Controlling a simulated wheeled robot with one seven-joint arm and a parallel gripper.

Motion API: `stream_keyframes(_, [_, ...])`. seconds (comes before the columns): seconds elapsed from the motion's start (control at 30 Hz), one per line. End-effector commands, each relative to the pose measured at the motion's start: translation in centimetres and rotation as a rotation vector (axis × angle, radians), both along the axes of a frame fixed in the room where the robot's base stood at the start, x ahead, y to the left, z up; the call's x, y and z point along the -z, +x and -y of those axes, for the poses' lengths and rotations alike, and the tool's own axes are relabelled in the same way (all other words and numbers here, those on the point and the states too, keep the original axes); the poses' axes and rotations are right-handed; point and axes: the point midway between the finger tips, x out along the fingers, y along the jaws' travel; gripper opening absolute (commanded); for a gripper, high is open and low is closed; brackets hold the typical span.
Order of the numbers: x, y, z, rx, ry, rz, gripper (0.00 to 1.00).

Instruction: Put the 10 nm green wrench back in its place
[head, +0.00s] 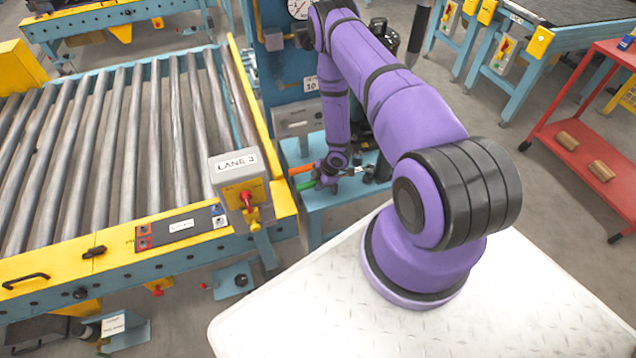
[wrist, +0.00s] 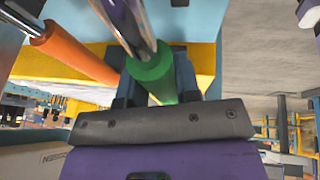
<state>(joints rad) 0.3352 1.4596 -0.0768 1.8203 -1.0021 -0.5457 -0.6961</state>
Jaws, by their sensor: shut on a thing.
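The green wrench (wrist: 153,72) is between the fingers of my gripper (wrist: 155,92) in the wrist view, its green handle held and its metal shaft running up out of the frame. In the head view the green handle (head: 307,185) shows at the left of my gripper (head: 325,180), low over the blue stand. My gripper is shut on it. An orange-handled tool (wrist: 75,50) is close beside it on the left in the wrist view; its orange handle (head: 301,169) also shows in the head view. Whether the green wrench touches a holder is hidden.
The blue stand (head: 318,200) has dark sockets (head: 369,175) at the right of my gripper. A grey box (head: 297,122) and a "10" label (head: 311,84) are above it. The roller conveyor's yellow rail (head: 250,95) and LANE 3 box (head: 236,172) are close on the left.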

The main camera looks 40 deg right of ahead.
Motion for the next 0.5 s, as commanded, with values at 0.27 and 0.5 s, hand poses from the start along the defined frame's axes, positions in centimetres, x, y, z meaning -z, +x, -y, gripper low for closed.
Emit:
stream_keyframes(0.27, [0.19,0.01,0.01,0.000,0.000,0.000,0.00])
stream_keyframes(0.5, [0.60,-0.01,0.00,0.000,0.000,0.000,0.00])
